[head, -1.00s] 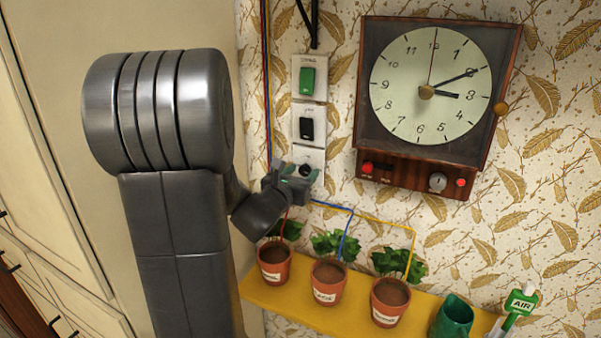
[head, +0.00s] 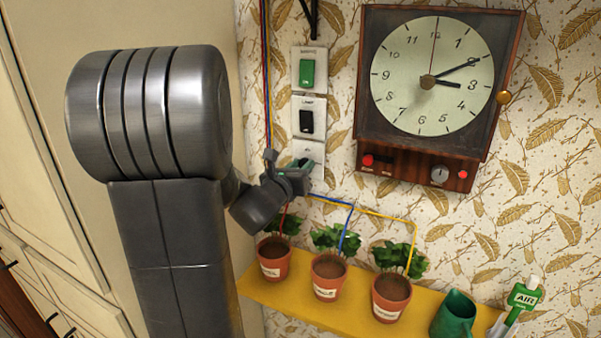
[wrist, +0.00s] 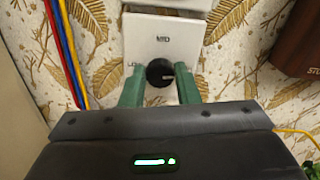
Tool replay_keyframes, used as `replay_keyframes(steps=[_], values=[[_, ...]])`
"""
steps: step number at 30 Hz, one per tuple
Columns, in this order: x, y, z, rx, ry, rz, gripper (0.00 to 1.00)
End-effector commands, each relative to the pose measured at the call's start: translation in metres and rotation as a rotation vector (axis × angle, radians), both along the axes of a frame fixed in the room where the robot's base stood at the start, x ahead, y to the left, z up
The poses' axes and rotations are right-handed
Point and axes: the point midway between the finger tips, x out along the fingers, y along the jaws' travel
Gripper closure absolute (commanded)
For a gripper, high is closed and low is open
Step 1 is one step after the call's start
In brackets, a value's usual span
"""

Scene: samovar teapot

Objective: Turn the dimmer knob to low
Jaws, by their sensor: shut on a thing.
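The dimmer knob (wrist: 159,72) is round and black on a white wall plate (wrist: 160,25). The plate is marked MID above the knob, and a partly covered label at its left appears to read LOW. A pale mark shows on the knob's right side. In the wrist view my gripper (wrist: 159,82) has one green finger on each side of the knob, shut on it. In the head view my gripper (head: 301,169) is against the lowest wall plate (head: 312,150) and hides the knob.
Above are a black lamp switch (head: 307,121) and a green switch (head: 307,72). A wall clock (head: 432,75) hangs at right. Below, a yellow shelf (head: 350,312) holds potted plants and a green watering can (head: 454,315). Coloured wires (wrist: 64,55) run left of the plate.

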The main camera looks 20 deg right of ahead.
Motion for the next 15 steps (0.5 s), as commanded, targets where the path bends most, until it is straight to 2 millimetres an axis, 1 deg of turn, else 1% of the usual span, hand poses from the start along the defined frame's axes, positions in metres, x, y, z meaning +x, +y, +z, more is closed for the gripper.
replay_keyframes(steps=[3,15], values=[[0.0002,0.0001,-0.0033,-0.067,0.073,0.000,0.94],[0.0012,0.0009,-0.0018,-0.312,0.363,-0.001,0.94]])
